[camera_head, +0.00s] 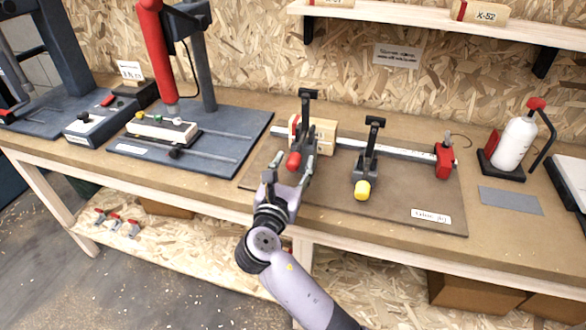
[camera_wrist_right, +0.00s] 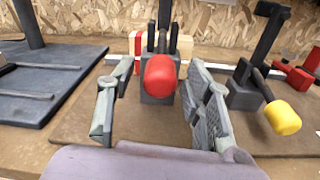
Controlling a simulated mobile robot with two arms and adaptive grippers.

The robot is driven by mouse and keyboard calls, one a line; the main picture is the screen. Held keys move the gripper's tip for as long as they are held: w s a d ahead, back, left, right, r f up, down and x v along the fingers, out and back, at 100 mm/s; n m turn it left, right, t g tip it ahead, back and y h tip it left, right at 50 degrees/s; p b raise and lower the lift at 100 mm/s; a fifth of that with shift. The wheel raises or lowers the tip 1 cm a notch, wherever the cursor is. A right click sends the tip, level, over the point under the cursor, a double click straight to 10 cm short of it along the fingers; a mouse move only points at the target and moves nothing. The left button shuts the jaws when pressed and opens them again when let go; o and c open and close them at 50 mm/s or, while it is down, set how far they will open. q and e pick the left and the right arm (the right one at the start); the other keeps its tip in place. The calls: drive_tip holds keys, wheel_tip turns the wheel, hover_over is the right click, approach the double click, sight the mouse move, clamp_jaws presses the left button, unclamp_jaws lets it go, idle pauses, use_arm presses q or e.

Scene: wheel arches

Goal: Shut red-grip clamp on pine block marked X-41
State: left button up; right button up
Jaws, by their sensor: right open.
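The red-grip clamp (camera_head: 305,125) stands on the brown board with its black arm raised upright and its red grip (camera_head: 293,161) low at the front. The pine block (camera_head: 325,133) sits behind the clamp, partly hidden by it; its red band shows on the left in the right wrist view (camera_wrist_right: 135,43), but I cannot read a mark. My right gripper (camera_head: 286,187) is open in front of the red grip. In the right wrist view, its fingers (camera_wrist_right: 160,108) stand left and right of the red grip (camera_wrist_right: 160,78), apart from it. My left gripper is out of view.
A yellow-grip clamp (camera_head: 366,160) stands close to the right on the same board (camera_head: 400,205). A metal rail with a red end piece (camera_head: 444,160) runs behind. A blue-grey press base (camera_head: 220,150) lies left. A white bottle (camera_head: 515,143) stands right.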

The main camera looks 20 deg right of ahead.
drive_tip(key=shift+w+d, duration=0.15)
drive_tip(key=shift+w, duration=0.1)
drive_tip(key=shift+c, duration=0.5)
clamp_jaws()
idle(0.4)
